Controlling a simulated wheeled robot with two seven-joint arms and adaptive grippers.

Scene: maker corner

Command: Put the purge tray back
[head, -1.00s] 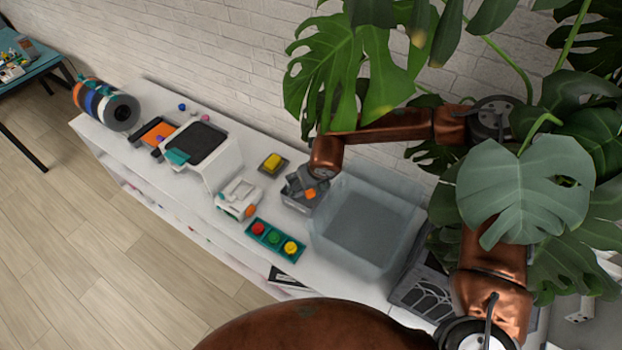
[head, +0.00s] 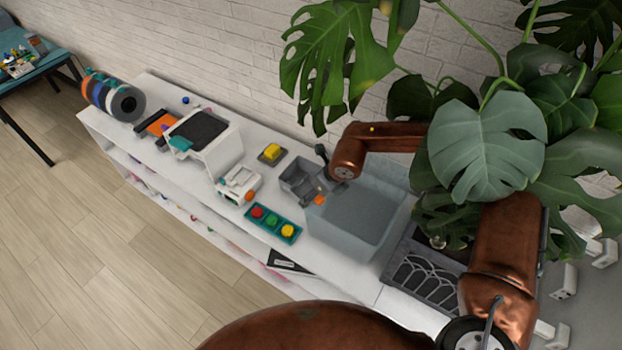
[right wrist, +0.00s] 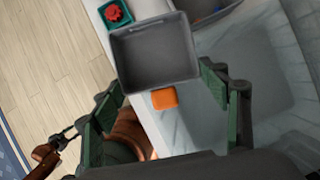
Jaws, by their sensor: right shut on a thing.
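The purge tray (right wrist: 152,62) is a grey open box with an orange tab (right wrist: 164,98) on its near side; its inside looks empty in the right wrist view. My right gripper (right wrist: 163,82) has its two green fingers against opposite sides of the tray. In the head view the orange tab (head: 319,200) shows below the end of my right arm, beside the clear bin; leaves and the arm hide part of the gripper.
The large clear bin (head: 345,238) stands close on the right. Big plant leaves (head: 485,150) hang over my right arm.

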